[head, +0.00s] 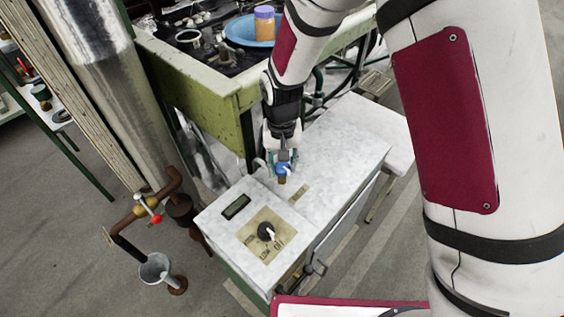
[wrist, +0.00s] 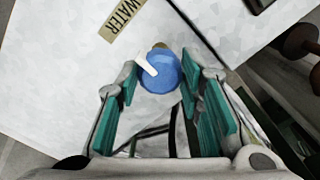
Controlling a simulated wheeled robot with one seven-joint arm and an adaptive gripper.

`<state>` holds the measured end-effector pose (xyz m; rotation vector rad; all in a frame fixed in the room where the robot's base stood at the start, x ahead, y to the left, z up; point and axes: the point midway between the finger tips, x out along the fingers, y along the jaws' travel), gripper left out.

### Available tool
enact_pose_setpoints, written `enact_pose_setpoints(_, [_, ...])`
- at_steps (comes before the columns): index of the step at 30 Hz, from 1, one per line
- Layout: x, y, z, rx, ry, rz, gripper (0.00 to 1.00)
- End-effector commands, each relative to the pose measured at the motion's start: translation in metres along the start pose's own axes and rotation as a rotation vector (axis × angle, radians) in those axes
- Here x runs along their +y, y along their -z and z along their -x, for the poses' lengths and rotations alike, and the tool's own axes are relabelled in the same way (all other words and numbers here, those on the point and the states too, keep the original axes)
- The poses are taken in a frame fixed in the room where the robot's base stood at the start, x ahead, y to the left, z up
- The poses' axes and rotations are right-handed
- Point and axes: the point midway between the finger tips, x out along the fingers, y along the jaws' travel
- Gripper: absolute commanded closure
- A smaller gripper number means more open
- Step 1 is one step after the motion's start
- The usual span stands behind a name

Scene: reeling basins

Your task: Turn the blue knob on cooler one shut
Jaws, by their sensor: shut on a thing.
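The cooler (head: 335,150) is a pale mottled box with a flat top. A small blue knob (head: 282,169) stands on its top, near the edge on the pipe side. In the wrist view the blue knob (wrist: 162,74) is round, with a white pointer mark aimed to the upper left. My gripper (head: 283,161) comes down on it from above. In the wrist view the teal finger pads of my gripper (wrist: 160,78) are on either side of the knob, closed on it. A tan label reading WATER (wrist: 122,20) lies beside it.
The cooler top also has a black dial (head: 266,231) on a tan plate and a dark display (head: 236,206). A brown pipe with a red-tipped valve (head: 150,205) and a funnel (head: 155,268) stand at left. A green basin bench (head: 205,95) stands behind.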

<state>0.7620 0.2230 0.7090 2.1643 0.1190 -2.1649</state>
Motion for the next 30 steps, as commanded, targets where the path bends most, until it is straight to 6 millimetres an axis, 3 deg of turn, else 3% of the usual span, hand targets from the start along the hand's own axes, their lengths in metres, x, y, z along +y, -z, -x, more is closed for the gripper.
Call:
enact_pose_setpoints(10, [-0.001, 0.001, 0.000, 0.002, 0.002, -0.004, 0.94])
enact_pose_setpoints(11, [-0.001, 0.001, 0.000, 0.002, 0.002, -0.004, 0.61])
enact_pose_setpoints(13, [-0.001, 0.000, 0.000, 0.002, 0.002, -0.004, 0.45])
enact_pose_setpoints(23, [0.000, 0.000, 0.001, 0.001, 0.001, -0.003, 0.45])
enact_pose_setpoints(30, [-0.001, 0.001, 0.030, 0.006, 0.003, -0.002, 0.45])
